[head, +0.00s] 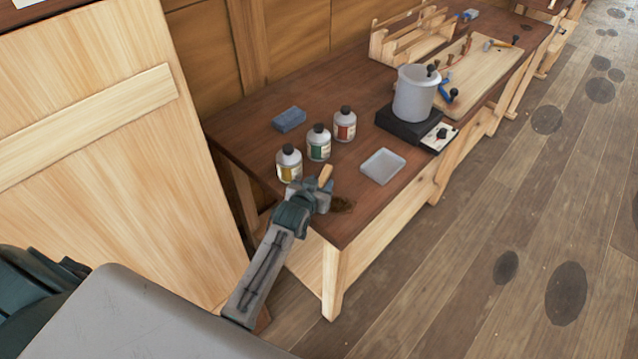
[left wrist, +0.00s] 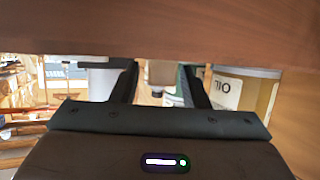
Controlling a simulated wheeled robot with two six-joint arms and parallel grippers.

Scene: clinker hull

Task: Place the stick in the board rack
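A short tan piece of wood, which looks like the stick (head: 326,174), shows just beyond my left gripper (head: 318,190). Its lower end is hidden by the gripper. In the left wrist view the two dark fingers (left wrist: 160,75) stand apart, with a bottle showing in the gap behind them. The gripper is low over the near corner of the dark bench. The light wooden rack with upright slats (head: 408,38), which looks like the board rack, stands at the bench's far end. My right gripper is not in view.
Three bottles (head: 319,143) stand close beyond the gripper, with a blue block (head: 290,119) behind. A white pot (head: 414,94) on a black base and a tool board (head: 465,75) stand before the rack.

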